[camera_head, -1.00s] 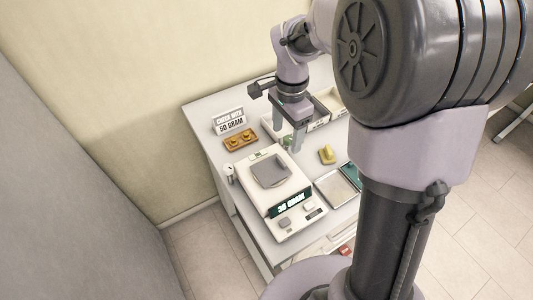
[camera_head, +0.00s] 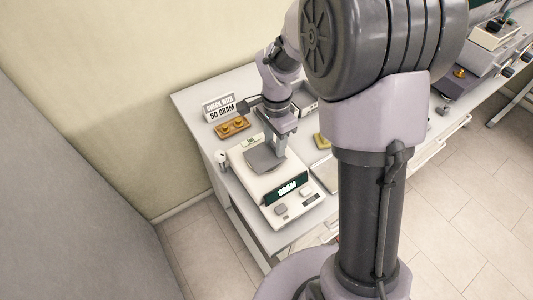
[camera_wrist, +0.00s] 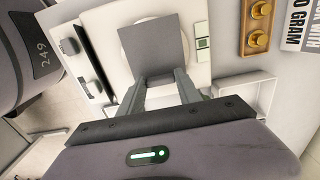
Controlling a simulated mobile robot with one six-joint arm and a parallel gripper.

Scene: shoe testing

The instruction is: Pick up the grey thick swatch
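The grey thick swatch (camera_head: 262,161) is a flat, dark grey square on the pan of the white scale (camera_head: 248,175). In the wrist view the swatch (camera_wrist: 153,42) lies just ahead of my fingertips, over the round white pan. My gripper (camera_head: 277,146) is low over the back right part of the swatch and points down. In the wrist view my gripper (camera_wrist: 163,75) has its two fingers apart, with the swatch's near edge showing between the tips. I see no hold on it, and contact is unclear. The scale's display (camera_head: 287,190) is lit but its number is blurred.
An orange tray with brass knobs (camera_head: 232,126) and a "50 GRAM" sign (camera_head: 219,107) stand behind the scale. A yellow piece (camera_head: 321,141) lies to its right. A white open box (camera_head: 303,102) is behind my gripper. My arm hides much of the table.

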